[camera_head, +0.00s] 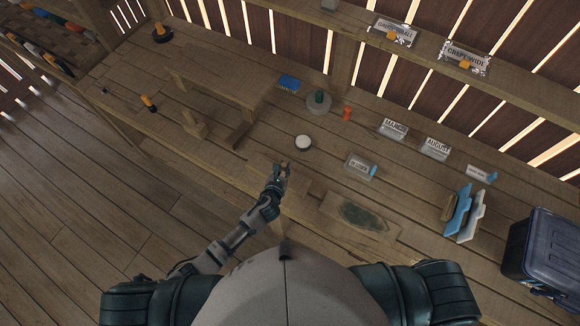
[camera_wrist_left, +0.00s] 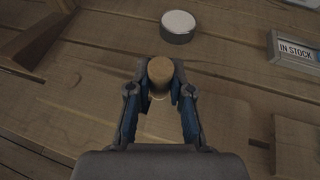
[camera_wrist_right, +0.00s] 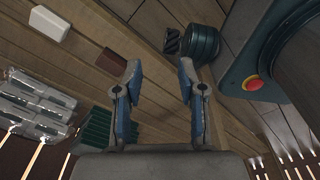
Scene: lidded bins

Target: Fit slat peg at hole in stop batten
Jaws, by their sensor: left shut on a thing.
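My left gripper (camera_head: 283,169) is over the workbench in the head view. In the left wrist view, my left gripper (camera_wrist_left: 160,75) is shut on a round-topped wooden peg (camera_wrist_left: 160,69), which stands up between the fingertips. A flat pale board (camera_wrist_left: 75,130) lies on the bench below it. The peg's lower end is hidden by the fingers, so I cannot tell whether it touches the board. No hole can be made out, and I cannot tell which piece is the stop batten. My right gripper (camera_wrist_right: 160,75) is open and empty in the right wrist view.
A round white-topped tin (camera_head: 303,142) stands just beyond the left gripper. A labelled holder (camera_head: 360,167) and a board with a dark green patch (camera_head: 362,214) lie to the right. A low wooden bench (camera_head: 225,87) stands at upper left. A dark lidded bin (camera_head: 545,250) is far right.

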